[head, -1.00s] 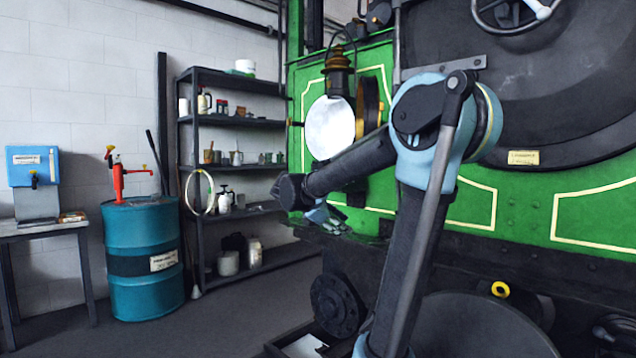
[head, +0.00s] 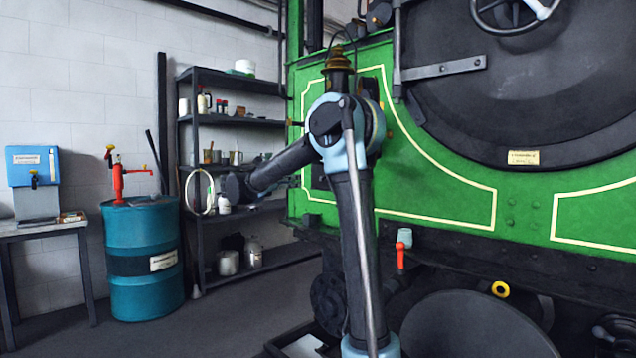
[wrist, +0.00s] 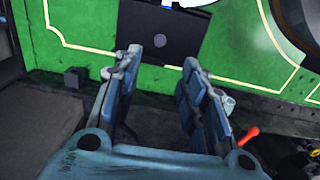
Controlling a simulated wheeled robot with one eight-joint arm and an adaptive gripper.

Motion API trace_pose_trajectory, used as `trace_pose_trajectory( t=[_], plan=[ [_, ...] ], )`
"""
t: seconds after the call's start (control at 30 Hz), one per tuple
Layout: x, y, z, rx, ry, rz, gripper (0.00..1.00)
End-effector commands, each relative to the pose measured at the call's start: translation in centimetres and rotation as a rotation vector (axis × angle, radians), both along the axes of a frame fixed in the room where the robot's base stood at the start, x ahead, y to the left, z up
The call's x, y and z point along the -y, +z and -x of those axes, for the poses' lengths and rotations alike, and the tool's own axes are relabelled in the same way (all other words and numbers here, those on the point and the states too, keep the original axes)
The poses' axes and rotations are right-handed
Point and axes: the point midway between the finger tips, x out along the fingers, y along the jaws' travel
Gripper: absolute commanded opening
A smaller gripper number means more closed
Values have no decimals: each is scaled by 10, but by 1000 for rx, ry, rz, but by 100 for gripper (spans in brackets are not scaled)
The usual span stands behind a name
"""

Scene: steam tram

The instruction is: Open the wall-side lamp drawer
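The wrist view shows a dark flat front (wrist: 165,30) with a small round grey knob (wrist: 187,42), set against the green panel; it looks like the lamp drawer. My gripper (wrist: 161,58) is open and empty, its two blue-grey fingers pointing at the dark front. In the head view the brass-topped lamp (head: 338,68) is mostly hidden behind my arm. A dark piece (head: 318,178) shows below it on the green panel, partly covered by my arm. The drawer looks shut.
The green tram front (head: 440,200) fills the right side. A small valve with a red handle (head: 401,257) sticks out low on it. A dark shelf rack (head: 235,120) stands at the wall, with a blue drum (head: 143,220) to its left. Floor between them is clear.

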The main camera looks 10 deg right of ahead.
Motion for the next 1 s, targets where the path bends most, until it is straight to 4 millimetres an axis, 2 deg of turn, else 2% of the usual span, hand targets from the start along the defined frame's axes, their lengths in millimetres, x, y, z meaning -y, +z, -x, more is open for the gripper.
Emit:
trace_pose_trajectory(
  t=[0.7,1.0],
  plan=[
    [102,0,-72,0,-3,-3,39],
    [124,0,-89,0,-1,-3,39]
  ],
)
